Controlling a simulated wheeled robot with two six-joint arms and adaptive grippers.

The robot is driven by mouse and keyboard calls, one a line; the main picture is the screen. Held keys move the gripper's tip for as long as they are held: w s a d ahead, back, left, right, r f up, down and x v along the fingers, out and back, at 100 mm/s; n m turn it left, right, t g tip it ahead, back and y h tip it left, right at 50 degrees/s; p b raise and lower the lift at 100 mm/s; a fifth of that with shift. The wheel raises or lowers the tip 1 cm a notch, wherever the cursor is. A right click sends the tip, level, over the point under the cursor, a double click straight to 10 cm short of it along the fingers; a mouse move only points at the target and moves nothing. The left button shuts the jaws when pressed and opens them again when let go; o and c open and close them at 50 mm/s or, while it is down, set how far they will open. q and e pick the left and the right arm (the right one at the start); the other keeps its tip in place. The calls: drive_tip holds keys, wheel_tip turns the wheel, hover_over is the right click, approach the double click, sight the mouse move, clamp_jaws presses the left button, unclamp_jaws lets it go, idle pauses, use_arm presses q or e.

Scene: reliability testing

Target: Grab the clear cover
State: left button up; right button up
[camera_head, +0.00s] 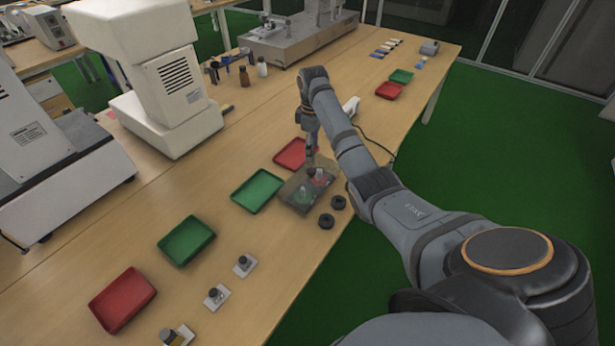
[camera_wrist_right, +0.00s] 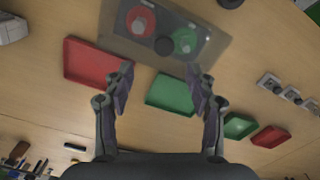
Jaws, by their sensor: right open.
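The clear cover (camera_head: 293,200) is a see-through, box-like piece near the table's front edge in the head view. Something red and something green show through it. In the right wrist view the clear cover (camera_wrist_right: 205,58) lies at the top, with a black round knob (camera_wrist_right: 165,46) at its middle. My right gripper (camera_head: 311,153) points down at the cover's far side in the head view. In the right wrist view its two fingers (camera_wrist_right: 160,78) are apart with nothing between them, and the knob lies beyond the tips. I cannot tell the exact gap. My left gripper is not in view.
A red tray (camera_head: 291,154) and a green tray (camera_head: 258,191) sit beside the cover. Two black round pieces (camera_head: 327,221) lie at its near right. More trays (camera_head: 187,240) and small grey-white fixtures (camera_head: 217,296) lie nearer. Large white machines (camera_head: 165,80) stand on the left.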

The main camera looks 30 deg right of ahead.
sight(311, 170)
drive_tip(key=f, duration=0.4)
drive_tip(key=shift+s, duration=0.35)
drive_tip(key=shift+w+f, duration=0.15)
drive_tip(key=shift+f, duration=0.15)
drive_tip(key=shift+w+f, duration=0.1)
drive_tip(key=f, duration=0.2)
drive_tip(key=f+p, duration=0.1)
drive_tip(key=f, duration=0.1)
drive_tip(key=shift+s+a+f, duration=0.2)
drive_tip(key=shift+f, duration=0.35)
drive_tip(key=c, duration=0.4)
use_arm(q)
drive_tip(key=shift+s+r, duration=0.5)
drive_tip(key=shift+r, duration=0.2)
use_arm(e)
clamp_jaws()
